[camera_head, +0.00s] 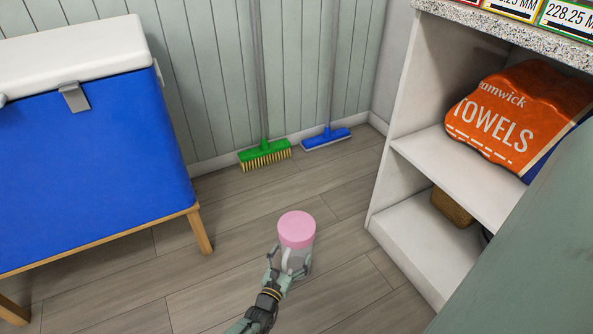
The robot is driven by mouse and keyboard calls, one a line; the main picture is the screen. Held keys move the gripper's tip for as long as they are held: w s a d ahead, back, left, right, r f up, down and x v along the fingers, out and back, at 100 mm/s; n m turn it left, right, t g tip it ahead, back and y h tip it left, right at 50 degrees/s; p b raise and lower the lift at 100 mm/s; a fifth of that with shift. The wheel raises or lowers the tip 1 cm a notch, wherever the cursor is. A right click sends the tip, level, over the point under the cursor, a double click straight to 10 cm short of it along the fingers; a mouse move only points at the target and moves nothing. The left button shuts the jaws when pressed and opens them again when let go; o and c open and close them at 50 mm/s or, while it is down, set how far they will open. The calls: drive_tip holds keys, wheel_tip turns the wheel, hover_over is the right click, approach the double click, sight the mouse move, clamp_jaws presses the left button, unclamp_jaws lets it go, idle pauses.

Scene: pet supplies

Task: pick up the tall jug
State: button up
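The tall jug (297,231) has a pink lid and a pale, see-through body. It is at the lower middle of the head view, over the grey plank floor. My gripper (289,262) is at the near side of its body, with the fingers spread at the left and front right of it. The fingers overlap the lower body, and I cannot tell whether they press on it. The jug's base is mostly hidden, so I cannot tell whether it rests on the floor.
A blue cooler (95,165) with a white lid stands on a wooden stand at left. A green broom (265,155) and a blue brush (326,139) lean on the back wall. White shelves (440,160) at right hold an orange towel pack (515,118) and a brown basket (452,207). Floor around the jug is clear.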

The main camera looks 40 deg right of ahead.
drive_tip(key=c, duration=0.9)
drive_tip(key=shift+c, duration=0.3)
drive_tip(key=shift+r, duration=0.1)
